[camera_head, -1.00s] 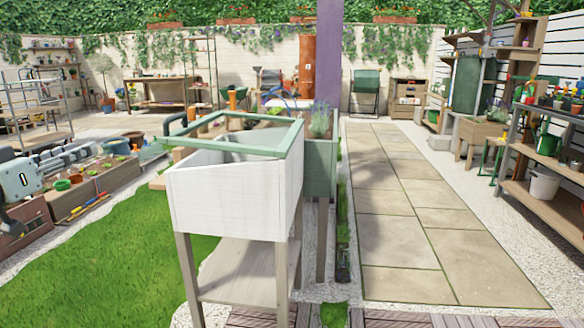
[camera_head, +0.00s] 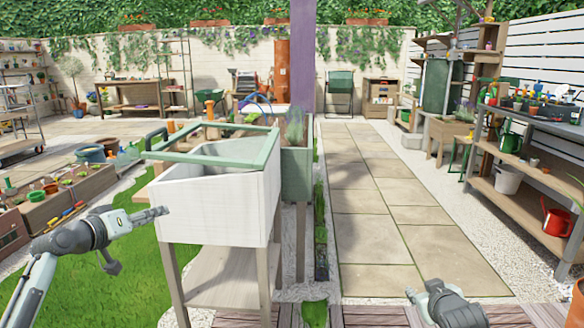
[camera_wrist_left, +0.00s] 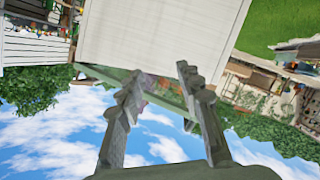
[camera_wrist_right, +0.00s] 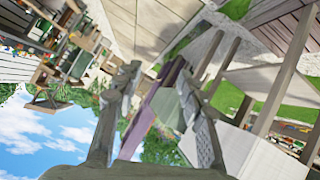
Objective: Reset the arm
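My left gripper (camera_head: 158,214) is at the lower left of the head view, just left of the white planter box. In the left wrist view its two fingers (camera_wrist_left: 158,78) are spread with nothing between them, and the pale box panel fills the top behind them. My right gripper (camera_head: 420,293) is low on the right in the head view, over the paved path. In the right wrist view its fingers (camera_wrist_right: 155,78) are apart and empty. The white planter box (camera_head: 215,208) stands on wooden legs with a green frame on top.
A green planter (camera_head: 297,175) stands behind the white box. A wooden shelf (camera_head: 520,190) with pots and a red watering can (camera_head: 556,218) is at the right. A low wooden bed (camera_head: 70,200) lies at the left. The paved path (camera_head: 380,215) is clear.

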